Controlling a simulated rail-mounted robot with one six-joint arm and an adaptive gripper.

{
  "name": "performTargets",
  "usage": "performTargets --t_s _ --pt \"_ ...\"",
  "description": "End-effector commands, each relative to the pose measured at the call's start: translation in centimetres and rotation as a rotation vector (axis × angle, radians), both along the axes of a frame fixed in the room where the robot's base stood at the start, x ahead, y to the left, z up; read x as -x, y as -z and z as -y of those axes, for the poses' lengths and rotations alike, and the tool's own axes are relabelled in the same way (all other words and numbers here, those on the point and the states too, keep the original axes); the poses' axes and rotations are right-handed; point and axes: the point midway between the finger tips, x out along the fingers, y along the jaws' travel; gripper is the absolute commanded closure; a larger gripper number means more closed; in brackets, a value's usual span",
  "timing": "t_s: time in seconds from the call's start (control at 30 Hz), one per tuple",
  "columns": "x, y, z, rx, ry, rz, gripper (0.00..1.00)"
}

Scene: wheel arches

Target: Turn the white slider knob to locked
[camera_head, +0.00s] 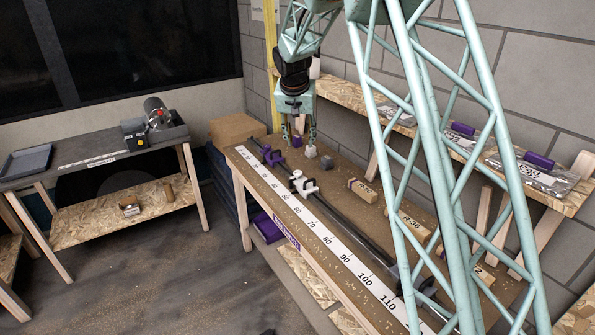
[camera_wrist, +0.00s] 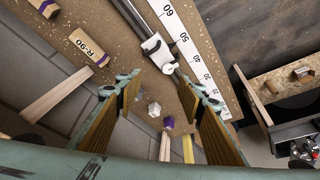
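A white slider (camera_head: 303,183) sits on the dark rail along the workbench, beside the white number scale. It also shows in the wrist view (camera_wrist: 156,50), with a small rounded white knob (camera_wrist: 168,69) at its lower end. I cannot read whether the knob is locked. My gripper (camera_head: 299,135) hangs over the far end of the bench, behind the slider and apart from it. Its two fingers are wide apart in the wrist view (camera_wrist: 160,88), with nothing held between them.
A purple slider (camera_head: 271,155) is farther along the rail. A shelf (camera_head: 348,97) runs along the wall.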

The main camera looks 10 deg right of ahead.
Motion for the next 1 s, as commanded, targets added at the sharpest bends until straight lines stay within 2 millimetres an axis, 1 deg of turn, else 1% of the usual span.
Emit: performTargets --t_s 0.03,0.3,0.4,0.53,0.7,1.0 --pt "-0.8 1.0 -0.1 0.0 0.004 -0.002 0.64" --pt "-4.5 5.3 -0.3 -0.003 0.026 0.004 0.64" --pt "-5.7 6.8 -0.3 -0.004 0.034 0.006 0.64" --pt "-6.7 8.2 -0.4 -0.005 0.041 0.009 0.64" --pt "-7.4 9.0 -0.5 -0.006 0.046 0.012 0.64" --pt "-7.4 9.2 -0.4 -0.006 0.046 0.012 0.64"
